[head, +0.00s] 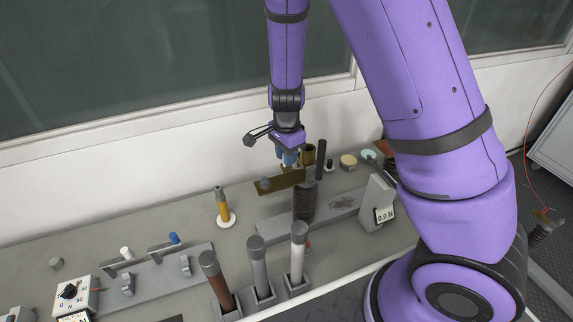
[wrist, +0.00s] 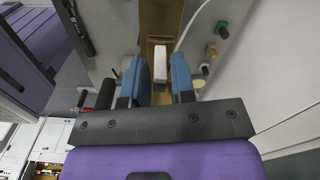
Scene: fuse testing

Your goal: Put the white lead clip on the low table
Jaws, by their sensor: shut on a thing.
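My gripper (head: 288,160) is over the back of the grey bench, just above a brass bar. In the wrist view its two blue fingers (wrist: 157,82) are closed around the white lead clip (wrist: 160,63), which points away from the palm. A thin pale lead (wrist: 183,33) curves close to the clip. The clip is hidden by the fingers in the head view. I cannot tell whether it touches the brass bar. A low white-topped surface (head: 556,128) stands on the dark floor at the far right; I cannot tell whether it is the low table.
The brass bar (head: 291,180) lies by a dark ribbed post (head: 305,200). Three capped rods (head: 260,270), a yellow-orange post (head: 223,208), a force readout (head: 385,214) and a dial box (head: 70,295) crowd the bench. A red lead (head: 530,130) hangs at the right.

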